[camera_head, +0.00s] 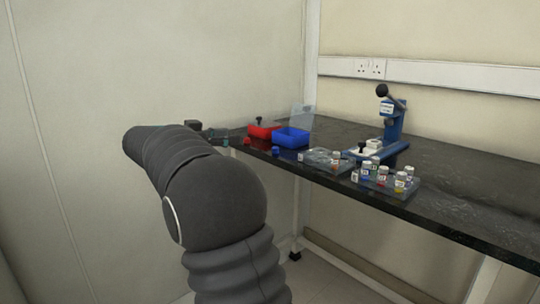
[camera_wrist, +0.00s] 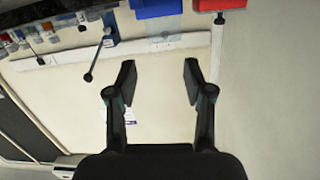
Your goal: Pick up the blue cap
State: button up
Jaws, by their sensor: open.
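The small blue cap (camera_head: 276,150) sits on the dark bench near its front edge, just in front of the blue tray. I cannot make it out in the wrist view. My gripper (camera_head: 226,138) is at the left end of the bench, to the left of the cap and apart from it; its fingertips are small and hard to see there. In the wrist view my gripper (camera_wrist: 158,78) has its two fingers spread wide with nothing between them.
A blue tray (camera_head: 291,146) and a red tray (camera_head: 253,132) stand on the bench (camera_head: 455,215). A red cap (camera_head: 247,141) lies left of the blue cap. Racks of vials (camera_head: 383,184) and a blue press (camera_head: 393,125) stand to the right. The wall is behind.

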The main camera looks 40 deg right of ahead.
notch_tip(320, 180, down, 3)
jog(key=s+g, duration=0.1)
jog(key=g, duration=0.1)
jog(key=y+b, duration=0.1)
send_near(273, 148)
jog(key=f+x, duration=0.1)
jog(key=x, duration=0.2)
jog(key=shift+m+g, duration=0.4)
jog(key=shift+r+b+x, duration=0.2)
jog(key=shift+b+x, duration=0.05)
jog(key=shift+x, duration=1.2)
jog(key=shift+r+b+x, duration=0.25)
jog(key=shift+x, duration=1.15)
jog(key=shift+w+d, duration=0.15)
jog(key=shift+w, duration=0.05)
jog(key=c, duration=0.8)
